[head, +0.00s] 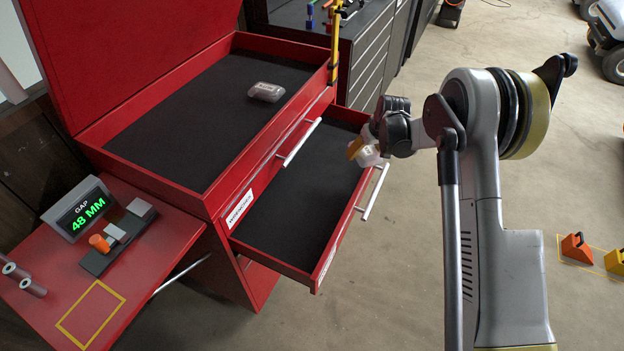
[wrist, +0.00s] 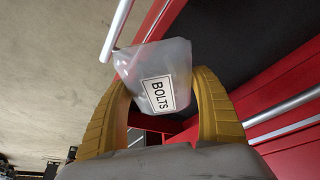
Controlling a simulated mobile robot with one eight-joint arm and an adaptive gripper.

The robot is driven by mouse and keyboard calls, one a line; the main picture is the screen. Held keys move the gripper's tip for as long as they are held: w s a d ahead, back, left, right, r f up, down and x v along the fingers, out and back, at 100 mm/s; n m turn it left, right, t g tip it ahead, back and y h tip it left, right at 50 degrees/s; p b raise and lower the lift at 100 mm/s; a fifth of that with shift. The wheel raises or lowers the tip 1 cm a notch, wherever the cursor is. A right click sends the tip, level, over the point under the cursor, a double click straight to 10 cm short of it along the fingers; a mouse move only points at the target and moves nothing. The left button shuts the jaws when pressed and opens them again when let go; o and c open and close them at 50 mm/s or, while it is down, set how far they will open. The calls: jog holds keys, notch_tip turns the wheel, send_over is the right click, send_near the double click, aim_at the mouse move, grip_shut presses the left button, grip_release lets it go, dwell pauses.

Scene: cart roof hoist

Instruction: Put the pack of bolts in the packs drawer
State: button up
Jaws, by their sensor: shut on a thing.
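The pack of bolts is a translucent pouch (wrist: 160,78) with a white label reading BOLTS. My gripper (wrist: 165,105) is shut on it, with the yellow fingers on either side. In the head view the pack (head: 370,159) is in my gripper (head: 362,150), near the far right end of an open drawer (head: 290,215) with a black lining, close to its handle. I cannot tell its exact height over the drawer edge. The open drawer looks empty; its front label faces away. A label reading WRENCHES (head: 240,207) is on the closed drawer front above it.
The red chest's top tray (head: 190,120) holds a small clear pack (head: 266,92); its lid stands open. A yellow tool (head: 336,40) stands at the tray's far corner. A side shelf (head: 160,240) holds a display reading GAP 48 MM (head: 80,212). Floor at right is mostly free.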

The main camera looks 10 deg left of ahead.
jog(key=shift+w+a+f, duration=0.45)
jog(key=shift+a+f, duration=0.3)
jog(key=shift+f, duration=0.05)
jog(key=b, duration=0.4)
send_over(326, 181)
jog(key=f, duration=0.6)
jog(key=shift+s+d+f, duration=0.15)
jog(key=shift+s+f, duration=0.05)
jog(key=shift+s, duration=0.15)
jog(key=shift+f+b, duration=1.1)
jog(key=shift+f, duration=0.85)
jog(key=shift+f, duration=0.15)
jog(key=o, duration=1.2)
jog(key=shift+o, duration=0.2)
